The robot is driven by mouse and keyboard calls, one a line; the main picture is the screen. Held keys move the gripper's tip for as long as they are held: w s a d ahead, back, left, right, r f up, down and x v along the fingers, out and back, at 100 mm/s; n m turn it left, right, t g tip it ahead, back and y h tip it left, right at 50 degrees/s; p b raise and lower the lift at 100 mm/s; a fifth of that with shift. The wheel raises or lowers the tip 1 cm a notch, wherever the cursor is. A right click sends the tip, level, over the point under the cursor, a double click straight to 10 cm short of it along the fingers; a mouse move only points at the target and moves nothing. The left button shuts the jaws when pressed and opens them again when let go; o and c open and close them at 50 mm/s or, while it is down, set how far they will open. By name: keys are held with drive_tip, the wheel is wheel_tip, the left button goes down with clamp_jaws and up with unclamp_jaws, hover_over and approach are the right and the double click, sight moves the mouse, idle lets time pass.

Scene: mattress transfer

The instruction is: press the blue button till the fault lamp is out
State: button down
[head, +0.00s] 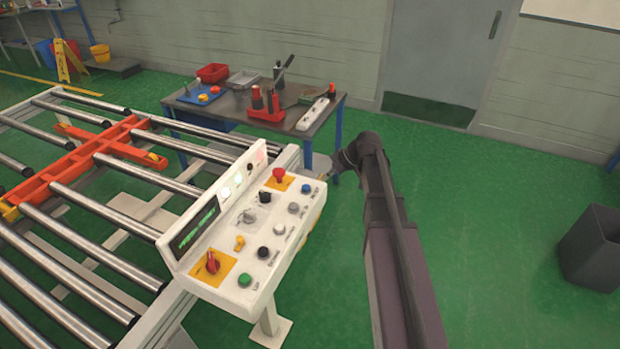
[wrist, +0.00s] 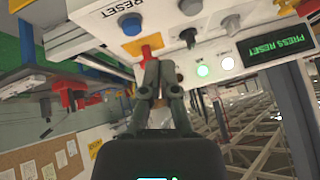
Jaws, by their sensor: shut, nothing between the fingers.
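The blue button (head: 306,188) is at the far right corner of the white control console. In the wrist view it (wrist: 131,24) sits beside a RESET label, beyond and left of the fingertips. My gripper (wrist: 158,62) is shut and empty, apart from the blue button. Its fingertips overlap the red mushroom button in the wrist view; I cannot tell if they touch it. In the head view my gripper is small and mostly hidden beyond the console's right end. A pinkish-red lamp (head: 262,156) is at the panel's far end; whether it is lit is unclear.
The red mushroom button (head: 279,174) stands close to the blue one. A green lamp (wrist: 203,71) and a white lamp (wrist: 228,63) glow. The display (wrist: 270,47) reads PRESS RESET.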

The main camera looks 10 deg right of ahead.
drive_tip(key=shift+n+t+y, duration=0.6)
drive_tip(key=shift+n+t, duration=0.1)
drive_tip(key=shift+n, duration=0.1)
drive_tip(key=w+d+r, duration=0.2)
drive_tip(key=w, duration=0.2)
drive_tip(key=shift+w+d+r+p, duration=0.2)
drive_tip(key=shift+d+r+p, duration=0.1)
drive_tip(key=shift+d+r, duration=0.1)
drive_tip(key=shift+a+f, duration=0.1)
drive_tip(key=shift+f, duration=0.05)
drive_tip(key=b, duration=0.7)
hover_over(310, 187)
drive_tip(key=f, duration=0.6)
drive_tip(key=shift+w+d+f, duration=0.25)
drive_tip(key=shift+w+f, duration=0.05)
drive_tip(key=shift+f, duration=0.1)
drive_tip(key=shift+a+f+b, duration=0.15)
drive_tip(key=shift+f+b, duration=0.15)
drive_tip(key=shift+s+a+f+b, duration=0.15)
drive_tip(key=shift+f+b, duration=1.45)
